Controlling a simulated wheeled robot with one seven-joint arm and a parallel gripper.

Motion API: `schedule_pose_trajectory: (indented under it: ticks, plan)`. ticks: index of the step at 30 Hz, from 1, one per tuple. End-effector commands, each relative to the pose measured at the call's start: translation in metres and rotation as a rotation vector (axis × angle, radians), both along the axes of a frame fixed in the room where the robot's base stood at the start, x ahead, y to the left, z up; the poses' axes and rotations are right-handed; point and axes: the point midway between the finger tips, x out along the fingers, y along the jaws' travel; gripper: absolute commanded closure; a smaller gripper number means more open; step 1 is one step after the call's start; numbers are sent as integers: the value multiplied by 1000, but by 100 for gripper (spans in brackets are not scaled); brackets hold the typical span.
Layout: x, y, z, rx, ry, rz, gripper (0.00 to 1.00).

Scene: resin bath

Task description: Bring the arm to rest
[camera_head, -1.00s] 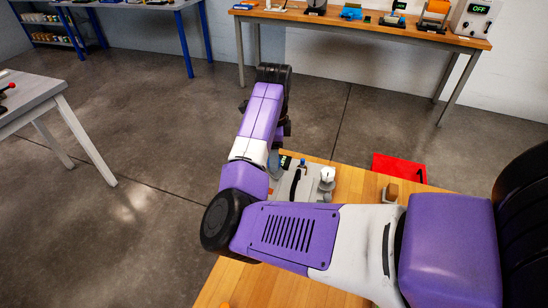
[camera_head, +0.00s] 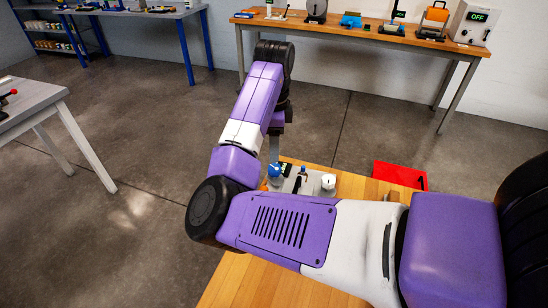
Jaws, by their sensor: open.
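My purple and white arm reaches across the wooden table (camera_head: 262,285) and bends up to a black wrist joint at the back. My gripper (camera_head: 273,150) hangs below that wrist, mostly hidden behind the forearm; only a narrow grey part shows, and I see nothing held in it. It is above or just behind a grey bench device (camera_head: 305,183) with a blue knob (camera_head: 274,171), a dark handle and a white round part (camera_head: 328,182). Part of the device is hidden by my arm. I cannot tell whether the gripper touches it.
A red tray (camera_head: 400,175) sits at the table's back right edge. A grey table (camera_head: 30,103) is at left. Open floor lies between.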

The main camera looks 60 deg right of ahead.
Motion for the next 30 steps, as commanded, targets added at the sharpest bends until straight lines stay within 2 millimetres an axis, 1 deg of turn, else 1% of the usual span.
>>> schedule_pose_trajectory:
  ticks: [11,12,14,17,20,21,24,27,30]
  plan:
    - [0,0,0,0,0,7,43]
    - [0,-1,0,-4,-1,21,43]
    - [2,-9,0,-38,-6,58,43]
    - [10,-34,4,-143,-42,141,43]
    - [23,-68,24,-311,-93,233,43]
    - [26,-81,31,-386,-100,273,43]
    - [27,-113,48,-585,-86,376,43]
    - [27,-137,68,-795,-41,497,43]
    - [28,-150,89,-995,19,621,43]
